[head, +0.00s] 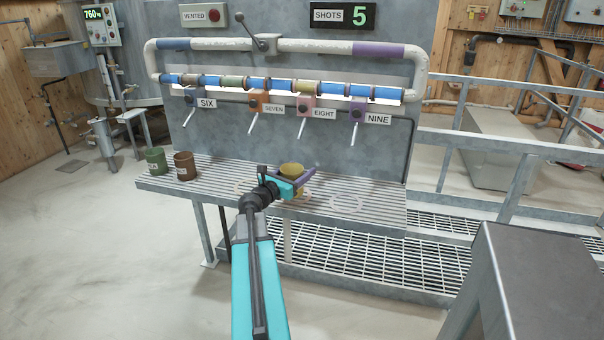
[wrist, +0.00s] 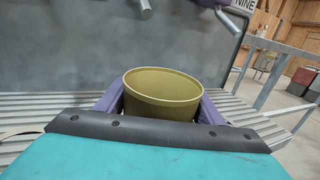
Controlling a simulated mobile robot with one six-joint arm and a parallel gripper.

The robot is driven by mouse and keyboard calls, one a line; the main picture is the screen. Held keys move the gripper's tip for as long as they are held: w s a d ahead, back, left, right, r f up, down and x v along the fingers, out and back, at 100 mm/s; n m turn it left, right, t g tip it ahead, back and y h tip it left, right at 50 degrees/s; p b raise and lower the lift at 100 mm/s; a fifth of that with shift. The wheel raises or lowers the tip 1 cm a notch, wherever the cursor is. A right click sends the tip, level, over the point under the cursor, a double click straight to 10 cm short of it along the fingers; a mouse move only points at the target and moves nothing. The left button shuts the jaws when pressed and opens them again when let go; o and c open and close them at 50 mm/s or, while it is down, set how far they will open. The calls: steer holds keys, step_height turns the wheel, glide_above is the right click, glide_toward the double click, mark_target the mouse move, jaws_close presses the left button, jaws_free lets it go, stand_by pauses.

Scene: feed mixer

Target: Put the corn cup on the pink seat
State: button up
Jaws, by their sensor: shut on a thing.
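An olive-yellow cup (head: 292,169), likely the corn cup though its label is hidden, stands upright between the fingers of my gripper (head: 291,179). My gripper is shut on it. In the wrist view the cup (wrist: 163,97) looks empty, with a purple finger on each side. The cup is over the slatted bench (head: 215,173), below the pink EIGHT spout (head: 305,105). A faint pinkish ring, likely the pink seat (head: 299,197), shows partly beneath my gripper. I cannot tell whether the cup touches it.
A green cup (head: 156,160) and a brown cup (head: 185,166) stand at the bench's left end. A pale ring (head: 346,204) lies right of my gripper, and a cream ring (head: 241,187) left. Spouts SIX, SEVEN and NINE hang above at the back panel.

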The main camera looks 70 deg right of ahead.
steer(key=d, duration=0.5)
steer(key=shift+w+f, duration=0.25)
steer(key=shift+a+f, duration=0.1)
steer(key=shift+f+p, duration=0.3)
steer(key=shift+f, duration=1.35)
steer(key=shift+f, duration=0.15)
steer(key=o, duration=1)
steer(key=shift+o, duration=0.2)
steer(key=shift+r, duration=0.2)
steer(key=shift+b+v, duration=0.6)
steer(key=shift+v, duration=5.45)
